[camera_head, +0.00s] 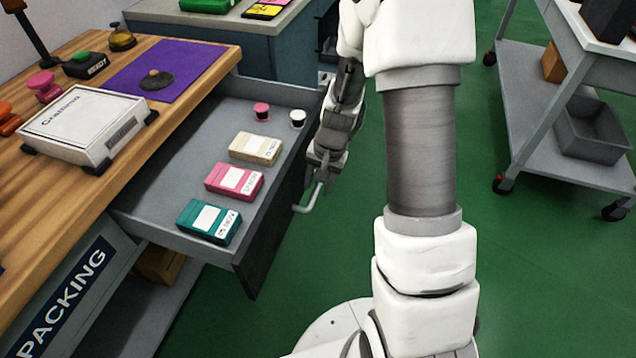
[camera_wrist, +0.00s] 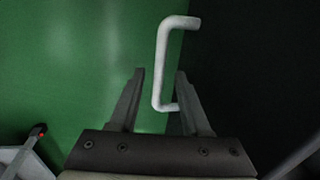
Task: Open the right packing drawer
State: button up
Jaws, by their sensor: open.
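A grey packing drawer (camera_head: 185,157) is pulled well out from under the wooden packing table in the head view. Its dark front panel (camera_head: 272,225) faces right and carries a pale bar handle (camera_head: 306,208). My gripper (camera_head: 320,172) is at the handle, outside the front panel. In the wrist view the handle (camera_wrist: 163,60) stands between the spread fingers of my gripper (camera_wrist: 160,78). The fingers are open, and a gap shows on the left side of the bar. Whether the right finger touches the bar is hard to tell.
Inside the drawer are teal (camera_head: 208,222), pink (camera_head: 234,181) and cream (camera_head: 255,148) boxes and two small spools. The packing table (camera_head: 75,200) holds a white scale (camera_head: 85,125) and a purple mat (camera_head: 175,68).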

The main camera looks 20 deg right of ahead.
jog(key=shift+r, duration=0.1)
notch_tip(320, 180, up, 17)
jog(key=s+d+p, duration=0.1)
jog(key=d+p, duration=0.1)
jog(key=p, duration=0.4)
jog(key=shift+s+d, duration=0.3)
jog(key=shift+s, duration=0.1)
jog(key=s+a+r+n+t+h, duration=0.1)
jog(key=s+a+r+n+t, duration=0.15)
jog(key=s+r, duration=0.65)
jog(key=s+a+r+n+t+h, duration=0.1)
jog(key=s+a+r+n+t, duration=0.2)
jog(key=s+r, duration=0.5)
notch_tip(320, 180, up, 17)
jog(key=n+g+p, duration=0.1)
jog(key=p, duration=1.6)
jog(key=shift+s+r, duration=0.15)
jog(key=shift+s, duration=0.1)
jog(key=shift+n, duration=0.35)
jog(key=shift+s, duration=0.1)
dwell(0.4)
